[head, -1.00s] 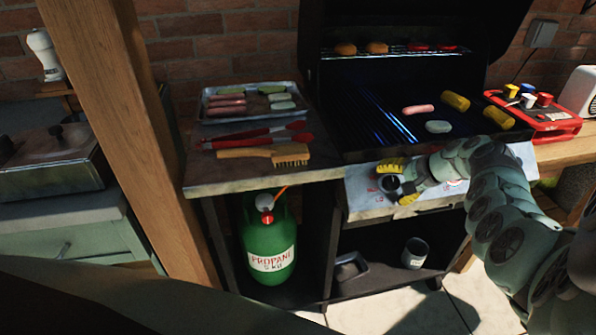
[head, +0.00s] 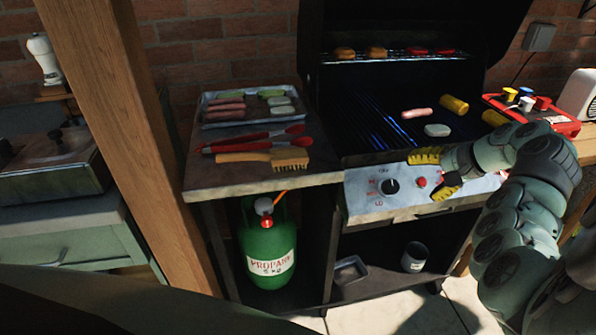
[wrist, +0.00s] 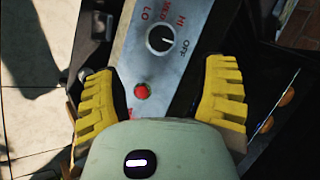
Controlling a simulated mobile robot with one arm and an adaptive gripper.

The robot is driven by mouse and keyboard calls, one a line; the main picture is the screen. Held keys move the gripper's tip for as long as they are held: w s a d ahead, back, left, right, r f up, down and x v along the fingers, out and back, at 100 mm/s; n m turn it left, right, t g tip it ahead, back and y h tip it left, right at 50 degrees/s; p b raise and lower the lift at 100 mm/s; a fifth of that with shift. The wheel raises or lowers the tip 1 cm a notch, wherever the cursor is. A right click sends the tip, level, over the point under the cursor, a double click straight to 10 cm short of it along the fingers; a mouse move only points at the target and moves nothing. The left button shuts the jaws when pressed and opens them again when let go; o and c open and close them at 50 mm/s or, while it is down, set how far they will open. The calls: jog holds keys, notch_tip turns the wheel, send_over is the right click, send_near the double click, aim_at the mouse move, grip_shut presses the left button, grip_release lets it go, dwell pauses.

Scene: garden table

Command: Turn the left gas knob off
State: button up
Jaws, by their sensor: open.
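The left gas knob (head: 390,186) is a round black dial on the grill's silver control panel (head: 357,204). The right part of the panel is hidden by my arm.
Sausages and corn lie on the open grill's grate (head: 375,120). A side shelf (head: 240,181) to the left holds a tray (head: 250,122), red tongs (head: 250,140) and a brush (head: 262,157). A green propane bottle (head: 267,240) stands below. Space before the knob is clear.

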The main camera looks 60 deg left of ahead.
jog(key=shift+v, duration=1.15)
